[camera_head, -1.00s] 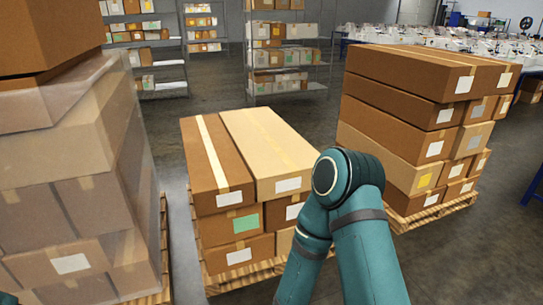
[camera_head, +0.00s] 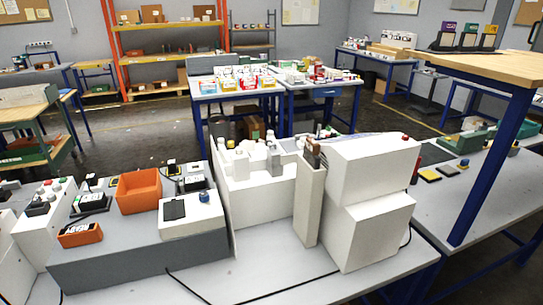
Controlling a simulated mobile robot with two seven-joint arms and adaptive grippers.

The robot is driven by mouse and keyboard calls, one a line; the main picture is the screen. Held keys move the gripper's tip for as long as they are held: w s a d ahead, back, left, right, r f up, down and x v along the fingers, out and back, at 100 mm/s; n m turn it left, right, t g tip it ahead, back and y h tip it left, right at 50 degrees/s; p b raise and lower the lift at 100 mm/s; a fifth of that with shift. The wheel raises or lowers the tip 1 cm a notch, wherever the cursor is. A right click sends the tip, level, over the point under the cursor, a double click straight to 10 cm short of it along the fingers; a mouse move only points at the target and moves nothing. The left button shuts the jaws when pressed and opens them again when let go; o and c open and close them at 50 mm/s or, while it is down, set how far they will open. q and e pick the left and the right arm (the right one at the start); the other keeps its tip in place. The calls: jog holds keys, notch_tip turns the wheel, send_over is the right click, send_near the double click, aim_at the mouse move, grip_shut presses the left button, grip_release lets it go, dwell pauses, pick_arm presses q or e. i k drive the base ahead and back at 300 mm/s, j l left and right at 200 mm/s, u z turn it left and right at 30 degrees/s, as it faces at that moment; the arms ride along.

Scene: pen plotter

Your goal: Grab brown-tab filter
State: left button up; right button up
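I cannot clearly identify a brown-tab filter. A small brown piece (camera_head: 312,153) sticks up from a tall narrow white holder (camera_head: 309,205) on the near bench; it is too small to tell whether it is a filter tab. Neither of my grippers is in view, and no part of my arms shows.
A white blocky machine (camera_head: 370,205) stands right of the holder. A grey console (camera_head: 130,250) with an orange bin (camera_head: 138,190) stands left. A black cable (camera_head: 270,297) crosses the bench front. A wooden-topped table with a blue leg (camera_head: 490,165) stands at right.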

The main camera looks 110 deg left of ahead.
aim_at(311, 148)
jog(key=u, duration=1.65)
